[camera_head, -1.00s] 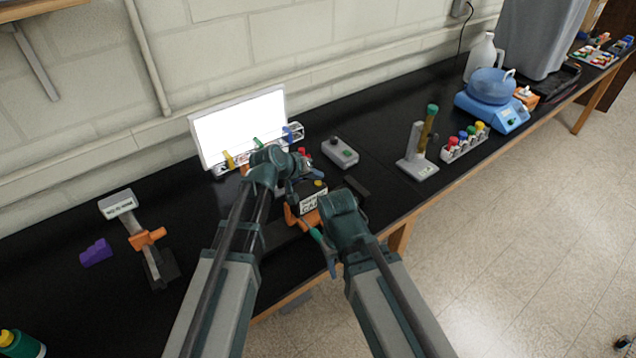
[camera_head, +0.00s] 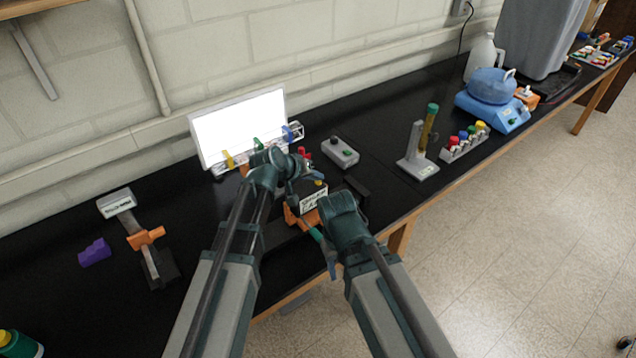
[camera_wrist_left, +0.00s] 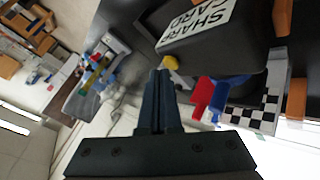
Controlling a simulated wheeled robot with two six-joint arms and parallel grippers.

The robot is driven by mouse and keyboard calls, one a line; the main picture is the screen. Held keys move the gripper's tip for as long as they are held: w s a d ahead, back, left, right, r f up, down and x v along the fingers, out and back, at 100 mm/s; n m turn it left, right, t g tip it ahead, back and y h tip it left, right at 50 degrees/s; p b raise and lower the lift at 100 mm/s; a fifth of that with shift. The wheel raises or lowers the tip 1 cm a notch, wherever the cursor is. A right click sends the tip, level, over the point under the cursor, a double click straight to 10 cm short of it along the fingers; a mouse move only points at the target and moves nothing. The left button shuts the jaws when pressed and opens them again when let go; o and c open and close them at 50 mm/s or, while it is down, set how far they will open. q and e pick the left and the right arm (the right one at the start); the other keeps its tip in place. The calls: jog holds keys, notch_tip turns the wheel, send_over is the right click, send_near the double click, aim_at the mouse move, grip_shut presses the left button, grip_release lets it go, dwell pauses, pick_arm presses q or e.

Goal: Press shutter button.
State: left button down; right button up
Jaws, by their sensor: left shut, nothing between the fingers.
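A dark camera-like box (camera_head: 300,188) with a white label (camera_head: 313,201) stands in the middle of the bench, partly hidden by my arms. The label seems to read "SHARP CARD" in the left wrist view (camera_wrist_left: 198,22). A small yellow button (camera_head: 319,183) is on the box; it also shows in the left wrist view (camera_wrist_left: 171,62). My left gripper (camera_head: 307,172) is shut and empty beside the box. In the left wrist view its fingertips (camera_wrist_left: 160,74) appear very close to the yellow button; contact cannot be told. My right gripper (camera_head: 326,250) is low in front of the box, its jaws unclear.
A bright white panel (camera_head: 240,122) with coloured clips stands behind. A grey control box (camera_head: 340,152) lies right of it. A grey stand (camera_head: 416,155) and a rack of coloured-capped vials (camera_head: 464,143) are further right. An orange-clamped stand (camera_head: 147,240) and purple block (camera_head: 95,252) are left.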

aim_at(316, 187)
pick_arm(q)
jog(key=shift+f+b, duration=0.45)
dwell(0.5)
jog(key=shift+r, duration=0.1)
jog(key=shift+r+p, duration=0.8)
jog(key=shift+p, duration=0.1)
notch_tip(316, 187, up, 5)
jog(key=p, duration=0.5)
dwell(0.7)
